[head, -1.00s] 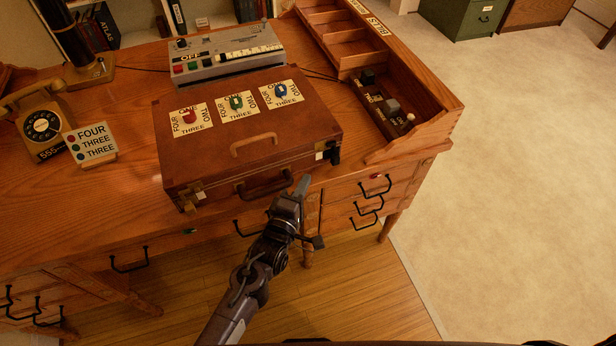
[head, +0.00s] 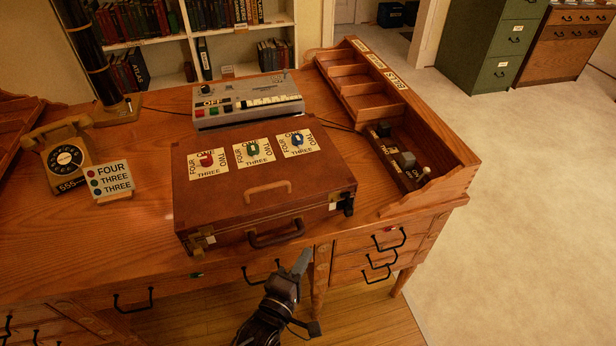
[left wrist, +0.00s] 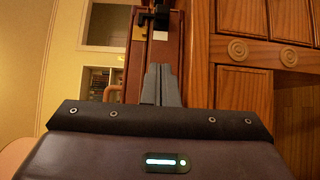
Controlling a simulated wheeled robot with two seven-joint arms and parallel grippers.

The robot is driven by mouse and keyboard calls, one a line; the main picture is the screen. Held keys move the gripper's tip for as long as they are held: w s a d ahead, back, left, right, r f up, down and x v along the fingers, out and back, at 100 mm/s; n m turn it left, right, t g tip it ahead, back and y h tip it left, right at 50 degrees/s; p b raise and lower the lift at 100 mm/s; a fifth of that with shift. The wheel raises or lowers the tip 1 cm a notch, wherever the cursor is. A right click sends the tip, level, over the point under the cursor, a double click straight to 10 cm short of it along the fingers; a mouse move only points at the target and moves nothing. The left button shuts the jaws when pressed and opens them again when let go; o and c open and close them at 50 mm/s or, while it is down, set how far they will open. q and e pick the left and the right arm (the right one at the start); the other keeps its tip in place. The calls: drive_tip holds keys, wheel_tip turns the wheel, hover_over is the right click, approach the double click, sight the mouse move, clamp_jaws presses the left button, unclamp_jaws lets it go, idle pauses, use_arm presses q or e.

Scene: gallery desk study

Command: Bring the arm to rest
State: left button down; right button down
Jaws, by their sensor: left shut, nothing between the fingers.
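My left gripper (head: 298,268) is in front of the desk's front edge, below the briefcase, with its fingers together and nothing between them. The fingers also show closed in the left wrist view (left wrist: 161,85). The brown briefcase (head: 222,208) lies shut on the desk, with a red, a green and a blue dial on its lid. The gripper is apart from the briefcase's dark front handle (head: 276,238). My right gripper is out of view.
The wooden desk (head: 130,228) has drawers with black handles close to my gripper. A telephone (head: 66,155), a number card (head: 110,180), a grey recorder-like device (head: 246,100) and a wooden organizer (head: 440,180) stand on it. Carpet at right is clear.

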use_arm(q)
drive_tip(key=s+a+f+m+g+y, duration=0.1)
drive_tip(key=s+a+f+m+g, duration=0.2)
drive_tip(key=f, duration=0.6)
drive_tip(key=s+a+f+m+g+y, duration=0.2)
drive_tip(key=s+f, duration=0.2)
drive_tip(key=f, duration=0.6)
drive_tip(key=s+a+f+m+g+y, duration=0.1)
drive_tip(key=s+a+f+m+g, duration=0.2)
drive_tip(key=f, duration=0.6)
drive_tip(key=s+a+f+m+g+y, duration=0.1)
drive_tip(key=s+a+f, duration=0.3)
drive_tip(key=s, duration=0.4)
drive_tip(key=s+a+f+m+g+y, duration=0.1)
drive_tip(key=s+a+f+m+g, duration=0.3)
drive_tip(key=s+f, duration=0.2)
drive_tip(key=s+a+f+m+g+y, duration=0.1)
drive_tip(key=s+a+f, duration=0.3)
drive_tip(key=s, duration=0.7)
drive_tip(key=shift+a+f+m+g, duration=0.25)
drive_tip(key=shift+f+m+g, duration=0.45)
drive_tip(key=shift+f+m, duration=0.1)
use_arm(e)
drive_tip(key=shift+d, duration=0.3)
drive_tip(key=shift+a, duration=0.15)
